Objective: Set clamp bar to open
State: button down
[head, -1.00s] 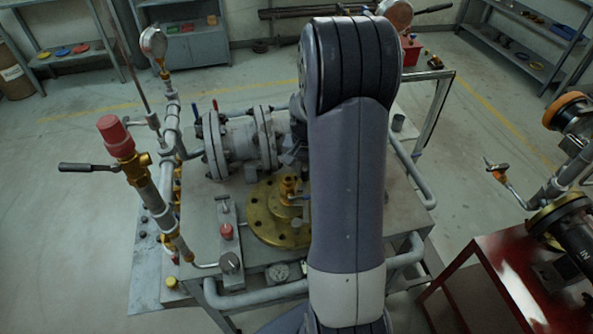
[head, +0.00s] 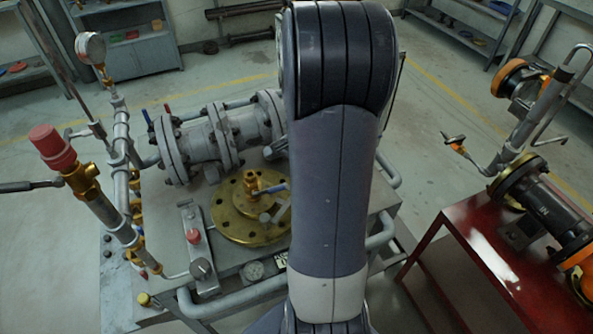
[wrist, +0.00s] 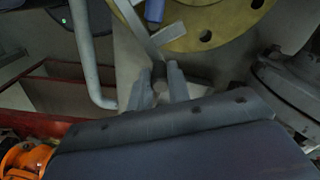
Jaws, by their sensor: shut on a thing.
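A grey bar, which looks like the clamp bar (wrist: 140,30), runs down from the brass flanged plate in the wrist view. My gripper (wrist: 160,88) is shut on its lower end, with one finger on each side. In the head view a short part of what seems the same bar (head: 279,210) shows on the brass plate (head: 228,228), beside my arm. The rest of the bar and my gripper are hidden behind my arm there. A blue-handled brass fitting (head: 254,184) stands at the plate's centre, and its blue handle (wrist: 154,10) shows at the top of the wrist view.
A flanged grey pipe (head: 205,140) lies behind the plate. A red-capped valve (head: 52,148) and a gauge (head: 90,47) rise at the left. A red table (head: 480,260) with flanged pipework stands at the right. A grey rail (wrist: 85,50) passes left of my gripper.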

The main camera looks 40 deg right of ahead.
jog(key=shift+s, duration=0.2)
dwell(0.3)
jog(key=c, duration=1.3)
grip_release()
notch_tip(320, 180, up, 11)
jog(key=shift+f, duration=0.1)
notch_tip(320, 180, down, 11)
jog(key=shift+w, duration=0.25)
jog(key=shift+r, duration=0.2)
